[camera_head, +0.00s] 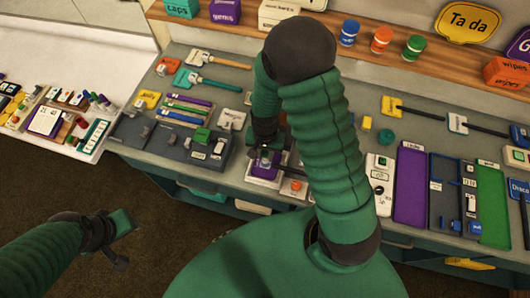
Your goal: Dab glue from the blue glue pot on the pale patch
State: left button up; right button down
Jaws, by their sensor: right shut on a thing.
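A blue pot (349,32) with a pale band stands on the wooden shelf at the back, left of an orange pot (381,39) and a green pot (413,47). I cannot tell whether it is the glue pot. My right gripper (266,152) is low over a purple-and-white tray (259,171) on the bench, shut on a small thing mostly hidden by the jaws. I cannot make out a pale patch for certain; my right arm covers the bench middle. My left gripper (122,240) is open and empty over the floor at lower left.
A purple panel (411,186), a dark tray (444,196) and a green panel (489,206) lie right of my arm. Handled tools and a dark tray (168,142) lie to the left. A white table (93,148) stands at far left.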

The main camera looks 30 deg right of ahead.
jog(key=shift+w+d, duration=0.2)
dwell(0.3)
jog(key=shift+s+a, duration=0.35)
jog(key=shift+a, duration=0.1)
jog(key=shift+w+d, duration=0.1)
jog(key=shift+w+d+f, duration=0.1)
jog(key=shift+w+d, duration=0.1)
jog(key=shift+d, duration=0.1)
jog(key=shift+s+a+p, duration=0.15)
jog(key=shift+p, duration=0.2)
jog(key=shift+s+a, duration=0.2)
jog(key=shift+a, duration=0.05)
jog(key=shift+d, duration=0.1)
